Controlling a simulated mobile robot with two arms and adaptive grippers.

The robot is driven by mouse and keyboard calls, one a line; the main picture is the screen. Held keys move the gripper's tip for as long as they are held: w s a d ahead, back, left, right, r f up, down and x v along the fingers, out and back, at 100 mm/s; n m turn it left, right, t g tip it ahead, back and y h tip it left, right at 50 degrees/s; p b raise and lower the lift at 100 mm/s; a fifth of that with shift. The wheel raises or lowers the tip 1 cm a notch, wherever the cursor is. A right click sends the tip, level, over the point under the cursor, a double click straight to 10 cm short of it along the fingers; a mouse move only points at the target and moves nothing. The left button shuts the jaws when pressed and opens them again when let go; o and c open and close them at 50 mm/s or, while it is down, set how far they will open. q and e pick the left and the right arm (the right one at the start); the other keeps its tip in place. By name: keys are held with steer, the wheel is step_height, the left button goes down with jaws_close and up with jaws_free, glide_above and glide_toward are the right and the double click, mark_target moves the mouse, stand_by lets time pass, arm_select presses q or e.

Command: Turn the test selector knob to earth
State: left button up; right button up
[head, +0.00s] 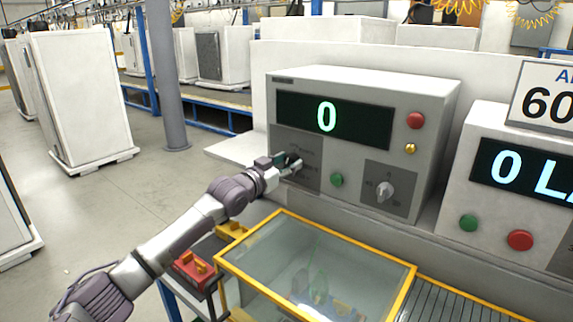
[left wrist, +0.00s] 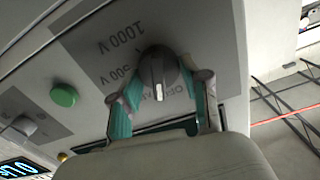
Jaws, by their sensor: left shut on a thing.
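The test selector knob (left wrist: 158,72) is dark grey with a white pointer line, on a dark grey label plate with "1000 V" and "500 V" printed upside down in the left wrist view. The white line points toward the bottom of that picture; the lettering near it is partly hidden, so I cannot read its setting. My left gripper (left wrist: 162,98) is shut on the knob, teal fingers on either side. In the head view my left gripper (head: 291,165) is at the left label plate (head: 309,176) of the grey tester (head: 350,155), hiding the knob. My right gripper is not in view.
A yellow-framed clear box (head: 300,262) stands below in front. A second unit (head: 480,190) is at the right. Red and yellow items lie beside my forearm.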

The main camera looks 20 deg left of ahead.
arm_select(q)
steer(key=m+p, duration=0.1)
steer(key=m, duration=0.3)
steer(key=shift+m, duration=0.3)
steer(key=shift+m+p, duration=0.3)
steer(key=shift+m, duration=0.1)
steer(key=shift+f, duration=0.1)
steer(key=o, duration=1.1)
steer(key=shift+o, duration=0.2)
steer(key=shift+d, duration=0.1)
steer(key=shift+s, duration=0.15)
steer(key=v, duration=1.2)
